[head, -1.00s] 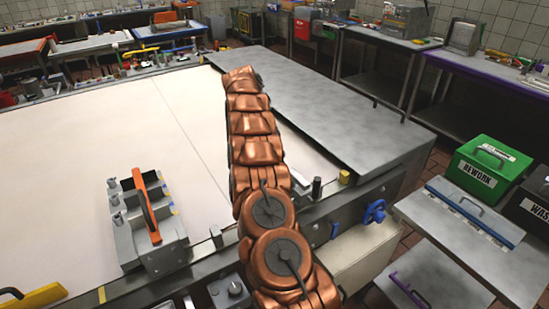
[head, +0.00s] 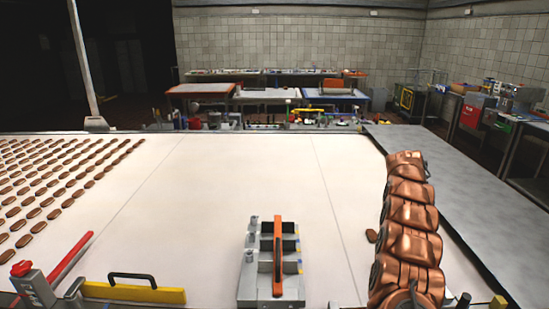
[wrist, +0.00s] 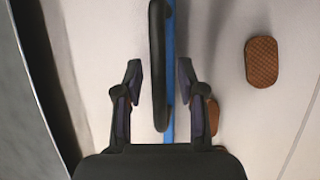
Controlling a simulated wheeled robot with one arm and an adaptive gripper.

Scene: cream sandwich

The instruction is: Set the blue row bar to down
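The blue bar (wrist: 169,62) shows in the wrist view as a narrow blue strip seen nearly edge-on, with a black handle (wrist: 157,40) along its left side. My gripper (wrist: 160,70) is open, with one finger on each side of the bar and handle. Gaps show on both sides, and I cannot tell how far the fingertips are from the handle in depth. In the head view my copper arm stands at the right. My gripper and the blue bar do not show there.
A brown biscuit (wrist: 261,62) lies right of the gripper on the pale belt (head: 215,200). Many biscuits (head: 60,185) lie in rows at left. Yellow bar (head: 135,292), red bar (head: 70,258) and orange bar (head: 278,255) stand along the near edge. A grey metal top (head: 455,180) borders the right.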

